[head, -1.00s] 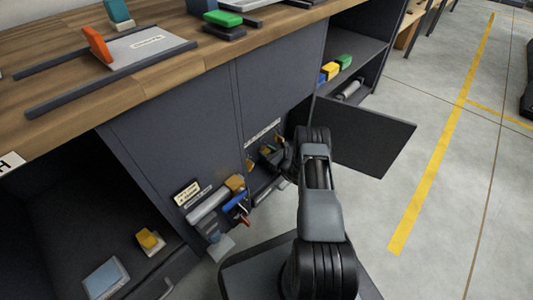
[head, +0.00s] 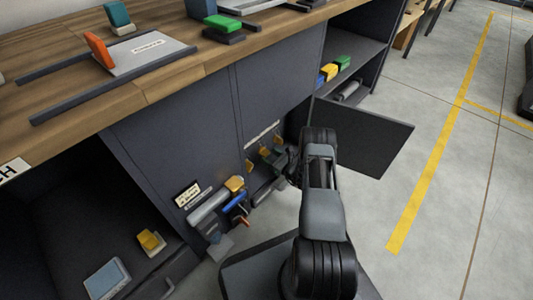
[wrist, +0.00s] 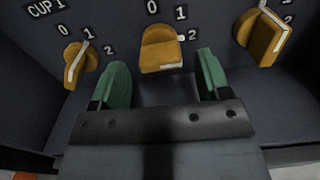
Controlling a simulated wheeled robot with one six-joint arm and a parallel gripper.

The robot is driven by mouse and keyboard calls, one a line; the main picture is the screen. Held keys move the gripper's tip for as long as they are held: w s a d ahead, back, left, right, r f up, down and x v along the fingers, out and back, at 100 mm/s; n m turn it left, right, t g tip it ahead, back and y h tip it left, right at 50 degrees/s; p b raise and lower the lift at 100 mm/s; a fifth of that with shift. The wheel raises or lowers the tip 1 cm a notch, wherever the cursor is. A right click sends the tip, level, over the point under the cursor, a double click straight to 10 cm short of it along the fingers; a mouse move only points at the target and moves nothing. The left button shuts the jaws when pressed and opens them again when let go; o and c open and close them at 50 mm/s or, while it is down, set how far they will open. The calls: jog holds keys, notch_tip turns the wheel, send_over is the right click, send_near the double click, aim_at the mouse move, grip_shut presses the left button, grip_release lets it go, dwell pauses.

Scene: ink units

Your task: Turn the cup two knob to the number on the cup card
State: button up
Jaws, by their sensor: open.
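Three orange-yellow knobs on a dark panel show in the wrist view. The middle knob (wrist: 160,50), taken as the cup two knob, has marks 0, 1 and 2 around it; a white strip runs along its near edge, and which mark it points to is unclear. The left knob (wrist: 73,65), below the "CUP 1" label (wrist: 45,7), has its white line toward 1. My gripper (wrist: 163,75) is open, its green fingertips apart on either side just below the middle knob, not closed on it. A card (head: 187,194) shows small, unreadable text in the head view.
The right knob (wrist: 262,36) is close to the right fingertip. An open dark door (head: 365,135) stands right of my arm. Grey cylinder-like and yellow and blue parts (head: 215,205) stick out left of the gripper.

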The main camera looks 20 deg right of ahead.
jog(key=p+v, duration=0.3)
jog(key=v, duration=0.8)
jog(key=shift+w+r, duration=0.1)
